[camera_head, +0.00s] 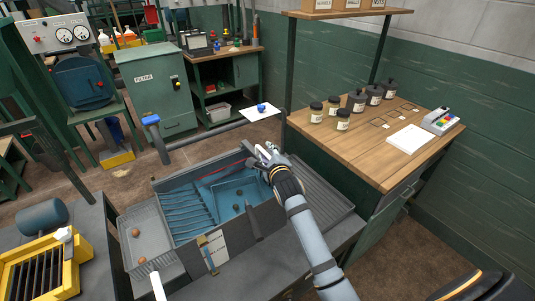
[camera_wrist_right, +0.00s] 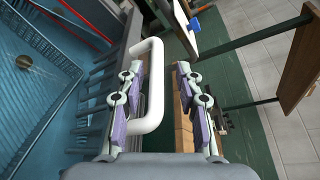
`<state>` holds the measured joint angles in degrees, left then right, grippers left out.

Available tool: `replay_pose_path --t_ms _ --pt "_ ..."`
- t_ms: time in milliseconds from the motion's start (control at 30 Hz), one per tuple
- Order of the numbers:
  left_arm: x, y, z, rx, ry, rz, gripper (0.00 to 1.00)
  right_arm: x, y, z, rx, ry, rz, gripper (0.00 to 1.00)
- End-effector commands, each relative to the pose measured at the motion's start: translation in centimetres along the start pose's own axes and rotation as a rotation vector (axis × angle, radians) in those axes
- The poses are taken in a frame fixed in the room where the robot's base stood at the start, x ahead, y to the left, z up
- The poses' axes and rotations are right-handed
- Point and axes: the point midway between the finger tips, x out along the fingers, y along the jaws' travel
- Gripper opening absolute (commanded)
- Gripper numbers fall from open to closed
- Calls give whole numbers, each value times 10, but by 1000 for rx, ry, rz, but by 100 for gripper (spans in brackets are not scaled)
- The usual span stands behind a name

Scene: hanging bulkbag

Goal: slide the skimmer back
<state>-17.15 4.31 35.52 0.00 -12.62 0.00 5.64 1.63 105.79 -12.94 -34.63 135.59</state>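The tank (camera_head: 177,185) with blue water stands in the middle of the head view; pale ribs show in its left part. My right gripper (camera_head: 265,152) is over its far right edge. In the right wrist view a white U-shaped handle (camera_wrist_right: 156,85), which I take to be the skimmer's, stands between the two fingers of my right gripper (camera_wrist_right: 160,100). The fingers are apart, with a gap to the handle's long bar on the right side. The rest of the skimmer is hard to make out. My left gripper is not seen.
A grey side tray (camera_head: 143,225) with brown lumps adjoins the tank's left. A grey pipe (camera_head: 215,130) with a blue end runs behind it. A wooden bench (camera_head: 365,165) with jars stands close on the right. A yellow crate (camera_head: 40,275) is at lower left.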

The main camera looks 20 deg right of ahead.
Motion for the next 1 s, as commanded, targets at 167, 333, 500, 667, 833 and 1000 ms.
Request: replay_pose_path --t_ms 167,333,500,667,833,1000 --pt "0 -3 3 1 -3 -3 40 -11 1 0 1 0 1 36" --pt "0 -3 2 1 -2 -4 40 -50 2 -1 2 0 2 36" --pt "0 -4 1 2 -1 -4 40 -90 1 -1 3 2 1 36" --pt "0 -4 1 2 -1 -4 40 -113 1 -1 1 1 1 36" --pt "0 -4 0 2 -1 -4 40 -120 0 -1 1 1 0 36" --pt "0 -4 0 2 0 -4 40 -120 0 -1 0 1 0 36"
